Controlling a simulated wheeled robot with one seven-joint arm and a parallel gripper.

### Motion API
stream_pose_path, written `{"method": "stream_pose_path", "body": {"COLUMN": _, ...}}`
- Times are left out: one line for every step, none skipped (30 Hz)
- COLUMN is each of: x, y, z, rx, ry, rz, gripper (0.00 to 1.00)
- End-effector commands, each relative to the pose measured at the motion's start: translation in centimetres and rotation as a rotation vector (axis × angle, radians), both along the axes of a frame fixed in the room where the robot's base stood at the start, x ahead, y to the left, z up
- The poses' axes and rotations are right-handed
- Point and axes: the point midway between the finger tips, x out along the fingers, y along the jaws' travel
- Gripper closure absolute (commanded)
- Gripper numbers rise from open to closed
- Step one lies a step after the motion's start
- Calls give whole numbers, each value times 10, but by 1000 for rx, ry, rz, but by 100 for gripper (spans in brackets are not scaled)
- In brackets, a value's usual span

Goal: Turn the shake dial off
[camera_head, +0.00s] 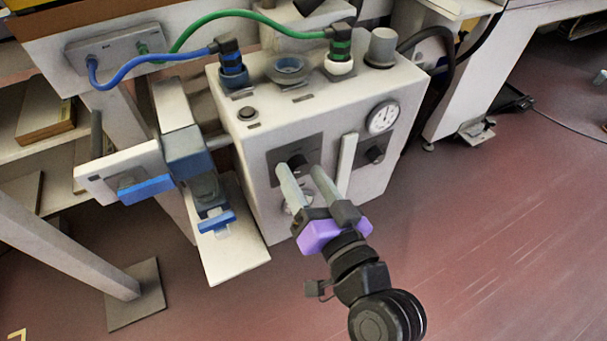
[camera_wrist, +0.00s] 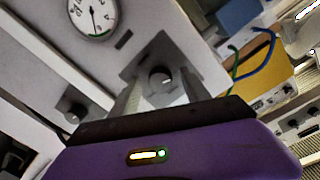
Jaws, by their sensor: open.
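A dark round dial (camera_head: 297,160) sits on a dark square plate on the front of a white machine box (camera_head: 240,170). It also shows in the wrist view (camera_wrist: 161,77), between my fingertips. A second dark knob (camera_head: 375,154) is on the same front below the gauge, and it shows at the left of the wrist view (camera_wrist: 72,108). I cannot read which one is labelled shake. My gripper (camera_head: 300,170) is open, with its fingers on either side of the first dial. I cannot tell whether they touch it. The fingers partly hide the dial in the head view.
A round gauge (camera_head: 382,117) and a pale upright bar (camera_head: 346,165) are on the box front. Blue (camera_head: 150,58) and green (camera_head: 245,14) cables plug into its top. A clamp-like fixture (camera_head: 190,160) stands at left. Red floor at right is clear.

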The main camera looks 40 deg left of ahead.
Motion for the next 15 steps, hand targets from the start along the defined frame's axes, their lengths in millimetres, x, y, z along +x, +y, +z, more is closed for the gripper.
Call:
{"method": "stream_pose_path", "body": {"x": -2, "y": -5, "z": 0, "rx": -1, "ry": 1, "rz": -2, "gripper": 45}}
{"method": "stream_pose_path", "body": {"x": -3, "y": -8, "z": 0, "rx": -1, "ry": 1, "rz": -3, "gripper": 45}}
{"method": "stream_pose_path", "body": {"x": -5, "y": -14, "z": 0, "rx": 1, "ry": 3, "rz": -3, "gripper": 45}}
{"method": "stream_pose_path", "body": {"x": -8, "y": -18, "z": 1, "rx": 1, "ry": 3, "rz": -3, "gripper": 45}}
{"method": "stream_pose_path", "body": {"x": -10, "y": -23, "z": 1, "rx": 0, "ry": 2, "rz": -4, "gripper": 45}}
{"method": "stream_pose_path", "body": {"x": -13, "y": -29, "z": 1, "rx": -1, "ry": 3, "rz": -4, "gripper": 45}}
{"method": "stream_pose_path", "body": {"x": -15, "y": -34, "z": 1, "rx": 1, "ry": 3, "rz": -3, "gripper": 45}}
{"method": "stream_pose_path", "body": {"x": -17, "y": -38, "z": 1, "rx": -1, "ry": 3, "rz": -4, "gripper": 45}}
{"method": "stream_pose_path", "body": {"x": -20, "y": -44, "z": 2, "rx": 0, "ry": 3, "rz": -3, "gripper": 45}}
{"method": "stream_pose_path", "body": {"x": -22, "y": -48, "z": 2, "rx": 0, "ry": 2, "rz": -2, "gripper": 45}}
{"method": "stream_pose_path", "body": {"x": -24, "y": -51, "z": 1, "rx": -1, "ry": 3, "rz": -2, "gripper": 45}}
{"method": "stream_pose_path", "body": {"x": -26, "y": -56, "z": 2, "rx": -1, "ry": 2, "rz": -3, "gripper": 45}}
{"method": "stream_pose_path", "body": {"x": -27, "y": -59, "z": 2, "rx": 0, "ry": 2, "rz": -2, "gripper": 45}}
{"method": "stream_pose_path", "body": {"x": -28, "y": -61, "z": 2, "rx": -1, "ry": 3, "rz": -2, "gripper": 45}}
{"method": "stream_pose_path", "body": {"x": -29, "y": -64, "z": 1, "rx": -3, "ry": 2, "rz": -2, "gripper": 45}}
